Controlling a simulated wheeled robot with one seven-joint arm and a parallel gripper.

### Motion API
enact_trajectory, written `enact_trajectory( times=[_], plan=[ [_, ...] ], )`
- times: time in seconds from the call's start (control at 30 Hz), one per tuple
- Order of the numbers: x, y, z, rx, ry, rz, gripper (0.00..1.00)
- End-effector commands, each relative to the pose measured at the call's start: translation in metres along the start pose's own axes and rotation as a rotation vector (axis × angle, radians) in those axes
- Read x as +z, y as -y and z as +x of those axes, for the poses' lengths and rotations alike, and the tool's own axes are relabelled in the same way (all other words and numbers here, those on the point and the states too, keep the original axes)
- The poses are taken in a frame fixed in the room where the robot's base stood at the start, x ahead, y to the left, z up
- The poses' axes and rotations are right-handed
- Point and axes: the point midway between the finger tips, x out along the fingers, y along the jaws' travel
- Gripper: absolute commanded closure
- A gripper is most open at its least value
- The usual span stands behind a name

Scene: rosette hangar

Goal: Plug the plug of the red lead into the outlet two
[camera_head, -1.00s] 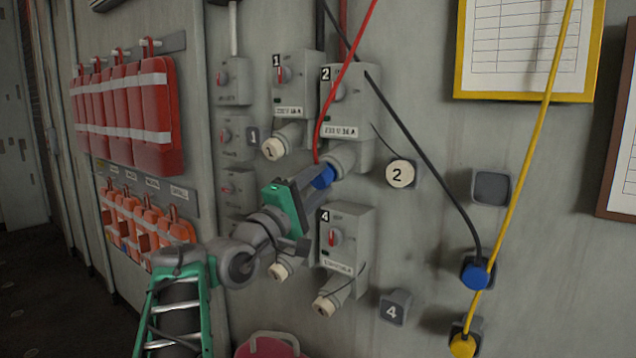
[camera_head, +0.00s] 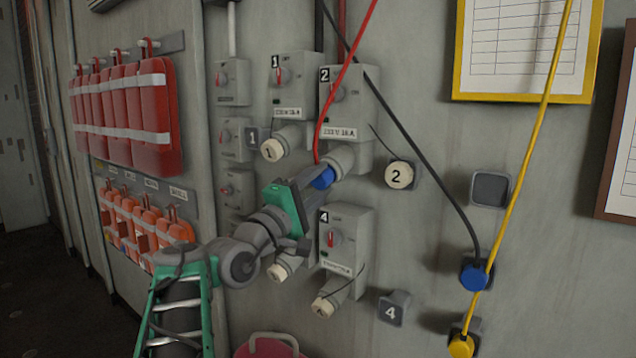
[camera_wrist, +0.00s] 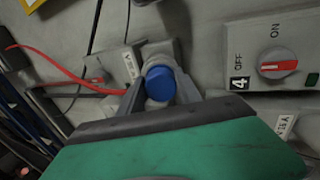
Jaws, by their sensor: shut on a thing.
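The red lead (camera_head: 345,70) hangs from above and ends in a blue plug (camera_head: 323,179). My gripper (camera_head: 314,184) is shut on this plug; the wrist view shows the plug (camera_wrist: 160,84) between both fingers, with the red lead (camera_wrist: 62,73) running off to the left. Outlet two (camera_head: 349,98) is the grey box marked 2, with its round socket (camera_head: 342,158) angled down to the left. The plug sits at the mouth of this socket, roughly in line with it. How deep it sits is hidden. The cap marked 2 (camera_head: 399,175) is off, resting on a wall holder.
Outlet one (camera_head: 293,88) stands close on the left, capped. Outlet four (camera_head: 346,240) lies just below my gripper, capped. A black lead (camera_head: 420,145) crosses near outlet two to another blue plug (camera_head: 474,278). A yellow lead (camera_head: 521,180) hangs at the right.

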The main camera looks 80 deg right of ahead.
Motion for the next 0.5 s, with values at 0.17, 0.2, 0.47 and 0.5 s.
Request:
enact_trajectory(
  times=[0.17, 0.2, 0.47, 0.5],
  plan=[
    [0.0001, -0.0004, 0.0013, 0.001, 0.000, 0.001, 0.51],
    [0.0001, -0.0003, 0.0012, 0.001, 0.000, 0.000, 0.47],
    [0.0001, 0.0000, 0.0012, 0.000, 0.000, 0.000, 0.34],
    [0.0002, 0.0000, 0.0012, 0.000, 0.000, 0.000, 0.34]
  ],
)
